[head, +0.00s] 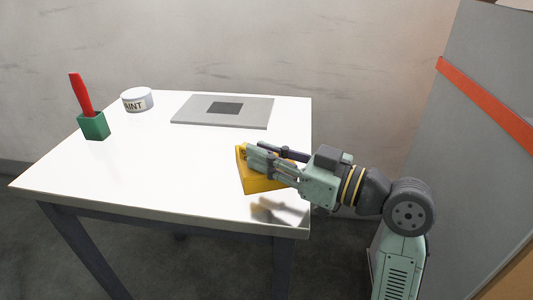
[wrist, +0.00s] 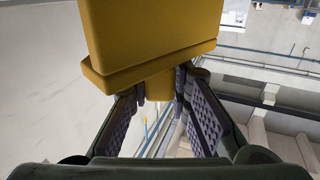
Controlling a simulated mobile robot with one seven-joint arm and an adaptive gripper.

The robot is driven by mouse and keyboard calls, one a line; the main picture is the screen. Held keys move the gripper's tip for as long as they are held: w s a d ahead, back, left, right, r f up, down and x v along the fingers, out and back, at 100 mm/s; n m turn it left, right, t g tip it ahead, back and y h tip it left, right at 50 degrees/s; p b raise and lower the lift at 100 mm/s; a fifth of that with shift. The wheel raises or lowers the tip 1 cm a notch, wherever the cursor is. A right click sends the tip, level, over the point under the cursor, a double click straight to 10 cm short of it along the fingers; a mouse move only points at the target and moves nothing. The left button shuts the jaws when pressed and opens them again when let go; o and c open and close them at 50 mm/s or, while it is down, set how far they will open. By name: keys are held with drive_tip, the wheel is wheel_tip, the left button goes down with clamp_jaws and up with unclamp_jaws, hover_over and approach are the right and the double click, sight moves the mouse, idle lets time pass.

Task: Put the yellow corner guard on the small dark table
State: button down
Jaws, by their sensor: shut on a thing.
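The yellow corner guard (head: 262,184) is held in my gripper (head: 252,156) over the right front part of the white-topped table. A blurred reflection shows on the tabletop below it; I cannot tell its exact height. In the wrist view, the yellow corner guard (wrist: 150,30) fills the upper middle, with a wide block, a rim and a narrower stem. My gripper's fingers (wrist: 160,95) are closed around that stem. I cannot make out a small dark table in either view.
The white-topped table (head: 180,165) has dark legs. On it stand a green holder (head: 94,126) with a red-handled tool (head: 80,94), a paint can (head: 137,100) and a grey plate (head: 190,108) with a dark square. A grey panel with a red stripe (head: 485,103) stands at right.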

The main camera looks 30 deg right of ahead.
drive_tip(key=shift+f, duration=0.25)
drive_tip(key=c, duration=1.5)
unclamp_jaws()
drive_tip(key=shift+r, duration=0.1)
drive_tip(key=shift+r, duration=0.25)
drive_tip(key=b+v, duration=0.1)
drive_tip(key=v, duration=1.1)
drive_tip(key=shift+f, duration=0.15)
